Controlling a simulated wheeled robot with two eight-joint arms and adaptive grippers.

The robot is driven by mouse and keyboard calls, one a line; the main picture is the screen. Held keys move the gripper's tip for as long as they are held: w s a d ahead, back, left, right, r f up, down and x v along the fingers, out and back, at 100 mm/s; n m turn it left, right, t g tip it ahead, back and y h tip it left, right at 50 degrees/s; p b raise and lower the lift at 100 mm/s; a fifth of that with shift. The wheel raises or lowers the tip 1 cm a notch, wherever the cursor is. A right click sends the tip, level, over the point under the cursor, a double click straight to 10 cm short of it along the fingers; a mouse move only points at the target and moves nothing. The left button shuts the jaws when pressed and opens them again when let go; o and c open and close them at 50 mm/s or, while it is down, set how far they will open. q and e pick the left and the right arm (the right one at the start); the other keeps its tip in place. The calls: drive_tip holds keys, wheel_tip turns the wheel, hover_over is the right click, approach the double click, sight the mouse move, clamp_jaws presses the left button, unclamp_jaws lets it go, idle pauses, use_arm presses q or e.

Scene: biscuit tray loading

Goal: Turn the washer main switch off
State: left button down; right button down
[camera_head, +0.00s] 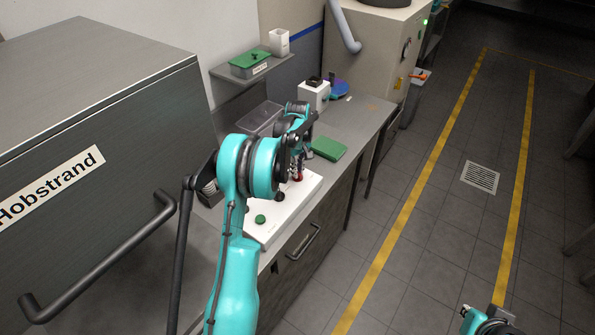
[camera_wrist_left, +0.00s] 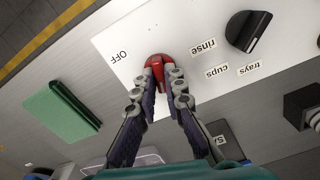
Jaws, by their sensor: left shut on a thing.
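The red main switch (camera_wrist_left: 157,66) sits on the white washer panel (camera_wrist_left: 112,38), beside the printed word OFF (camera_wrist_left: 118,57). My left gripper (camera_wrist_left: 160,84) is shut on the red switch, one finger on each side. In the head view the left gripper (camera_head: 297,168) reaches down to the same red switch (camera_head: 299,178) at the panel's far end. The fingers cover part of the switch, so which way it points is hard to tell. Part of my right arm shows at the bottom right of the head view, but its gripper cannot be made out.
A black knob (camera_wrist_left: 247,31) with labels for rinse, cups and trays is beside the switch. A green button (camera_head: 260,218) is nearer on the panel. The large Hobstrand machine (camera_head: 90,110) stands left. The floor at right is open.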

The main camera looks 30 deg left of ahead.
use_arm(q)
drive_tip(key=m, duration=0.3)
drive_tip(key=shift+m+b, duration=0.3)
drive_tip(key=m, duration=0.3)
drive_tip(key=shift+m, duration=0.3)
drive_tip(key=m, duration=0.3)
drive_tip(key=shift+m+b, duration=0.4)
drive_tip(key=shift+m, duration=1.9)
drive_tip(key=c, duration=1.6)
unclamp_jaws()
drive_tip(key=shift+r, duration=0.1)
